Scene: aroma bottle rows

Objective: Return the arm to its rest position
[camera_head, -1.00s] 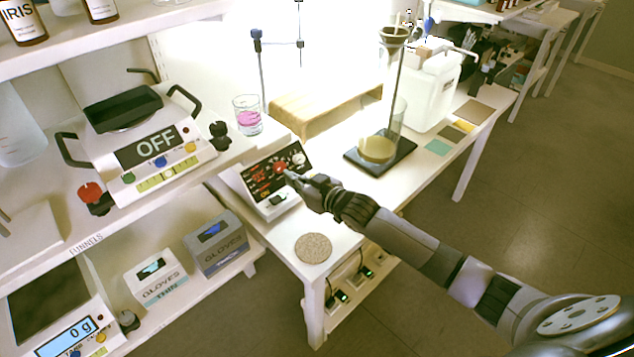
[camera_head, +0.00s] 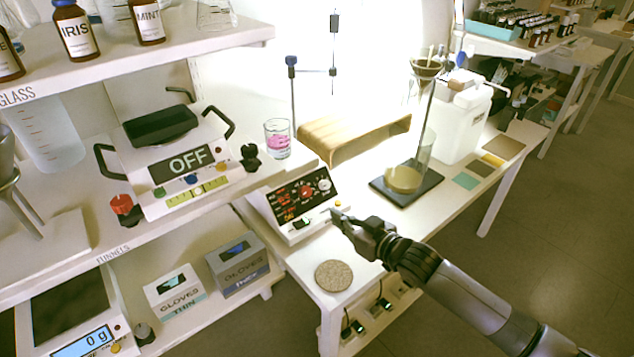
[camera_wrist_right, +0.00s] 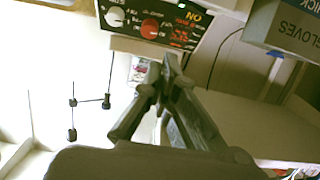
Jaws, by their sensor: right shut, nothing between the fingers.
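My right gripper (camera_head: 338,217) is shut and empty in the head view. It is just in front of and to the right of the control box (camera_head: 298,203), a white unit with a dark panel, a red knob and lit red digits. A small gap shows between the fingertips and the box's lower right side. In the right wrist view my right gripper (camera_wrist_right: 170,62) has its fingertips together, and the control panel (camera_wrist_right: 150,22) is at the top, beyond them. My left gripper is in neither view.
A round cork mat (camera_head: 334,275) lies on the table's near corner. A dark-based stand (camera_head: 407,186) and a white jug (camera_head: 460,122) stand right. Open floor (camera_head: 540,240) lies right.

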